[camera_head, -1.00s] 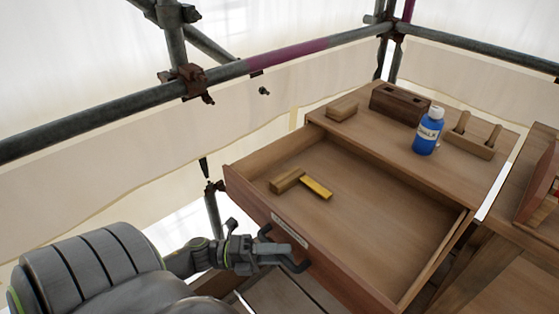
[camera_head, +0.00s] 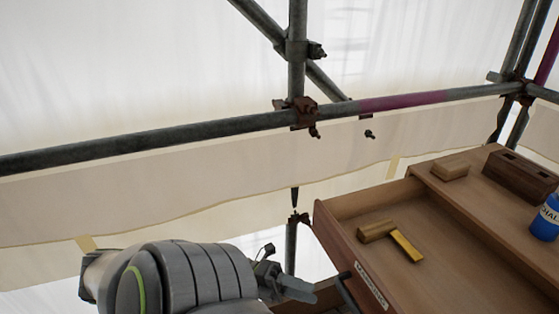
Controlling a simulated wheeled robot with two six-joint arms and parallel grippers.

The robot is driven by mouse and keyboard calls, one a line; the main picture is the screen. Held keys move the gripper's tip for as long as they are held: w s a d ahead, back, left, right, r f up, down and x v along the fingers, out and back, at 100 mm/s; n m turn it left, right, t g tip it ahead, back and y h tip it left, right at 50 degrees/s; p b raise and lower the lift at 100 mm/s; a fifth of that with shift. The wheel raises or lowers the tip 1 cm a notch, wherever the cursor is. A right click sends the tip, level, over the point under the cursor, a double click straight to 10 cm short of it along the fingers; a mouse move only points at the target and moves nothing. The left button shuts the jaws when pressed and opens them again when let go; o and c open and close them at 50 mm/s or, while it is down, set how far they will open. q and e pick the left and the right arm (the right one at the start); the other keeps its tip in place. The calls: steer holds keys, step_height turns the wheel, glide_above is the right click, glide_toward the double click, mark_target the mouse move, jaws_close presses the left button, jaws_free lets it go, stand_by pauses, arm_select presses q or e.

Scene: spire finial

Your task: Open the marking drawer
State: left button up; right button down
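The marking drawer (camera_head: 352,246) stands pulled out of the wooden bench, with its inside in view at the lower right. A wooden block (camera_head: 377,231) and a yellow piece (camera_head: 406,245) lie in it. A pale label (camera_head: 371,284) is on its front, and part of a dark handle (camera_head: 347,291) shows beside it. My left gripper (camera_head: 303,291) is at the lower middle, just left of the handle. Its fingers are partly cut off and hidden, so I cannot tell whether they are open or touch the handle. My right gripper is not in view.
On the bench top (camera_head: 481,199) are a wooden block (camera_head: 450,169), a dark wooden holder (camera_head: 520,177) and a blue bottle (camera_head: 545,218). A scaffold rail (camera_head: 230,127) and pale sheeting lie behind. Open space is left of the drawer.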

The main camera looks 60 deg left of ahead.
arm_select(q)
steer(key=v, duration=0.6)
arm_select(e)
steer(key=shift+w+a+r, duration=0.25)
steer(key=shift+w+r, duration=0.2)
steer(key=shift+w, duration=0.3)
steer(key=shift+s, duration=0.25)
